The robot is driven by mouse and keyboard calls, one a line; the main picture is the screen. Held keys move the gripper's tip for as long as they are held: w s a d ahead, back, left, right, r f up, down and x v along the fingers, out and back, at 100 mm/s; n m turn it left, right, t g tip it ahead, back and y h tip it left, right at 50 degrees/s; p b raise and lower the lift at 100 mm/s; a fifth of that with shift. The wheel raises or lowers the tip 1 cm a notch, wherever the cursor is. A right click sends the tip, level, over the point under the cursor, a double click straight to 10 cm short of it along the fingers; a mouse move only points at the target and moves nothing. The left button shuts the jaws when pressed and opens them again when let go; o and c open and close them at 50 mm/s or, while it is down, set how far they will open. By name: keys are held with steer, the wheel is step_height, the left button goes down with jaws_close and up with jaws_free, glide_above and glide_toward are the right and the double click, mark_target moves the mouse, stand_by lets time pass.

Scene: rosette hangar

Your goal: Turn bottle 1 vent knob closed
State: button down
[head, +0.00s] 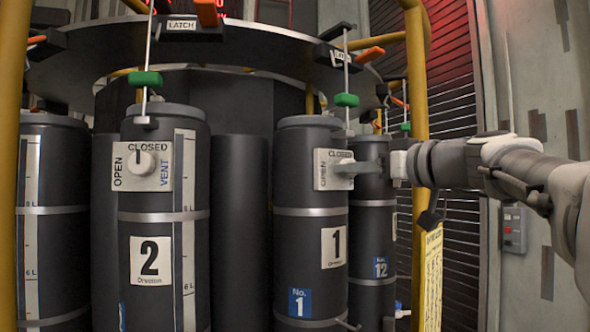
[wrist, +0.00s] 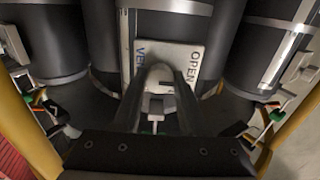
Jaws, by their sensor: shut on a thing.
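Bottle 1 (head: 312,240) is a dark grey cylinder with a white "1" label, upright in the middle of the head view. Its white vent plate (head: 322,178) has OPEN along its left side and CLOSED at the top. My gripper (head: 346,169) reaches in from the right and is shut on the vent knob at this plate. In the wrist view, the grey rounded knob (wrist: 160,74) sits between the two dark fingers, in front of the plate (wrist: 188,52) with VENT and OPEN lettering. My gripper hides most of the knob in the head view, and I cannot read its pointer.
Bottle 2 (head: 160,285) stands to the left with its own vent knob (head: 142,163). Bottle 12 (head: 375,240) stands close behind bottle 1 on the right. A yellow post (head: 418,70) rises close to my arm. Green-tabbed rods (head: 346,100) hang above the bottles.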

steer(key=shift+m, duration=0.3)
steer(key=shift+a+r+m+p, duration=0.1)
steer(key=shift+m+p, duration=0.05)
steer(key=shift+m, duration=4.15)
steer(key=shift+r+m+p, duration=0.1)
steer(key=shift+m+p, duration=0.05)
steer(key=shift+m, duration=4.15)
steer(key=shift+c, duration=2.2)
jaws_free()
steer(key=shift+f, duration=0.1)
